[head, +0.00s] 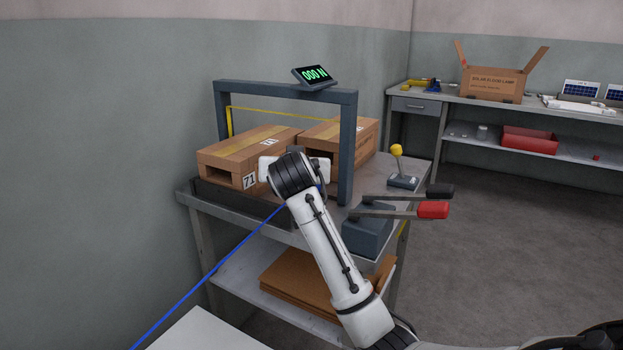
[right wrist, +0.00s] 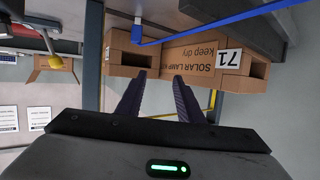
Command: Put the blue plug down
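In the right wrist view a blue cord (right wrist: 215,26) runs in from the top right and ends at a small blue piece (right wrist: 137,32), which looks like the plug. It is in front of a cardboard carton, beyond my fingertips; I cannot tell what it touches. My right gripper (right wrist: 160,75) is open, with nothing between its dark fingers, and points at the carton. In the head view the blue cord (head: 210,270) slants up from the bottom left to behind my right wrist, which hides the fingers and the plug. My left gripper is not in view.
A carton marked 71 (head: 236,163) and a second carton (head: 352,138) sit on a metal cart (head: 410,168) under a dark frame (head: 348,150) with a "000 N" display (head: 315,76). Beside them are a yellow-knobbed lever (head: 397,152) and a red-handled lever (head: 433,210).

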